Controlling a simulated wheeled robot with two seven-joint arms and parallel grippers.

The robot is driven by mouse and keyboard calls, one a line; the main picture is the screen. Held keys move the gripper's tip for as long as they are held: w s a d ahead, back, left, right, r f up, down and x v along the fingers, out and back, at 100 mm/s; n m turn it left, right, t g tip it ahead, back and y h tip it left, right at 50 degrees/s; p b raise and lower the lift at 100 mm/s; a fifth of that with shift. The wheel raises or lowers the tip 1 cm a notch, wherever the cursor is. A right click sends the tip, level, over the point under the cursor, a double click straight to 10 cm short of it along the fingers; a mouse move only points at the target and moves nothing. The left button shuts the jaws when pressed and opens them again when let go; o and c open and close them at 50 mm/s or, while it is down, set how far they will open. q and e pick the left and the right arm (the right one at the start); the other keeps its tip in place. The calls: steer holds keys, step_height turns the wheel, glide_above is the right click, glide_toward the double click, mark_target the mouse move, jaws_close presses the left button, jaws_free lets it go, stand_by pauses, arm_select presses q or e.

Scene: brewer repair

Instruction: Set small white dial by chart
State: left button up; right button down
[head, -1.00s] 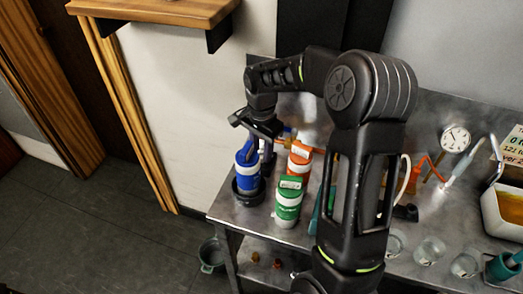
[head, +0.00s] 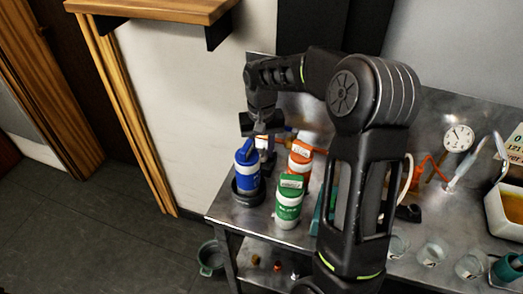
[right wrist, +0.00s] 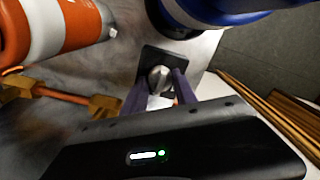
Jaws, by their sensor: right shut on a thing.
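My right gripper (head: 262,140) reaches down behind the blue bottle at the left end of the metal bench. In the right wrist view its two purple fingers (right wrist: 160,98) are shut on a small pale, silvery knob (right wrist: 159,79) on a dark square plate (right wrist: 150,60). Whether this knob is the small white dial I cannot tell for certain; its markings are not readable. In the head view the knob is hidden. A card with large dark figures (head: 515,146), perhaps the chart, is cut off at the right edge. My left gripper is not in view.
A blue bottle (head: 247,172), an orange-and-white bottle (head: 300,158) and a green-and-white bottle (head: 289,205) stand close to my right gripper. A round gauge (head: 459,138), glass jars (head: 432,251) and a tub of amber liquid (head: 509,208) are to the right.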

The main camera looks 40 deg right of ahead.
mark_target(261, 151)
steer(key=n, duration=1.2)
stand_by(0.4)
steer(key=c, duration=1)
jaws_free()
step_height(261, 151, up, 8)
steer(key=shift+f+b, duration=0.1)
steer(key=shift+b, duration=0.55)
